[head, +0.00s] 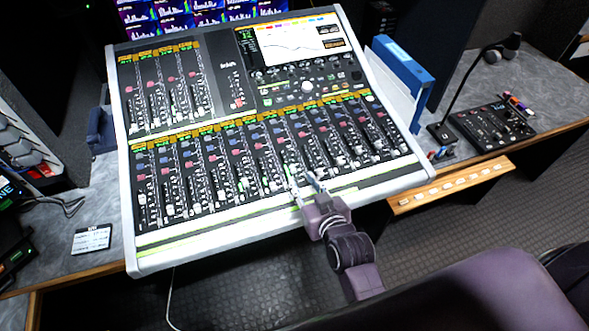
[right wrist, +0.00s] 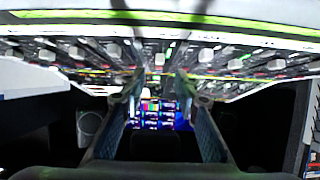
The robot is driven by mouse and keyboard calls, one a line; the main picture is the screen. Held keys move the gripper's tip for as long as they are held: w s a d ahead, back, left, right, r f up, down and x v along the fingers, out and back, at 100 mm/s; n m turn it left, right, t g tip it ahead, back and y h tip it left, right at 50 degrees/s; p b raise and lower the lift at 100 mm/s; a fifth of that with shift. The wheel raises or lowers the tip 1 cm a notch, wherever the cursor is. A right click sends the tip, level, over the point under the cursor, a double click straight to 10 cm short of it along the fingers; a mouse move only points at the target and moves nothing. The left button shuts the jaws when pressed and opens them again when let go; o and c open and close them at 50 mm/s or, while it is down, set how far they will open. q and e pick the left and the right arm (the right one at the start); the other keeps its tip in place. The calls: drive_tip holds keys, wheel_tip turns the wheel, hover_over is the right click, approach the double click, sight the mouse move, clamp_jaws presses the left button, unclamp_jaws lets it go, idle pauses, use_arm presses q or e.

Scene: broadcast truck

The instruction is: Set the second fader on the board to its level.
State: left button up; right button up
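The mixing board (head: 128,215) fills the middle of the head view, tilted, with an upper fader bank on its left and a longer lower bank. Counting from the left, the second lower-bank strip has a pale fader cap (head: 169,210) near the bottom of its slot. My right gripper (head: 305,181) is over the front of the lower bank, well right of that cap. Its fingers are apart. In the right wrist view the open fingers (right wrist: 156,87) point at the board's fader rows, with a pale cap (right wrist: 159,59) visible beyond the gap; contact cannot be told. My left gripper is out of view.
A blue binder (head: 402,66) stands right of the board. A gooseneck microphone (head: 470,85) and a small control box (head: 490,124) are further right. A labelled card (head: 92,239) lies on the left counter. A wooden ledge with buttons (head: 452,187) juts out front right.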

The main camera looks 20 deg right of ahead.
sight(293, 168)
drive_tip(key=x, duration=0.7)
drive_tip(key=shift+w+f+p, duration=0.1)
drive_tip(key=shift+w+p, duration=0.25)
clamp_jaws()
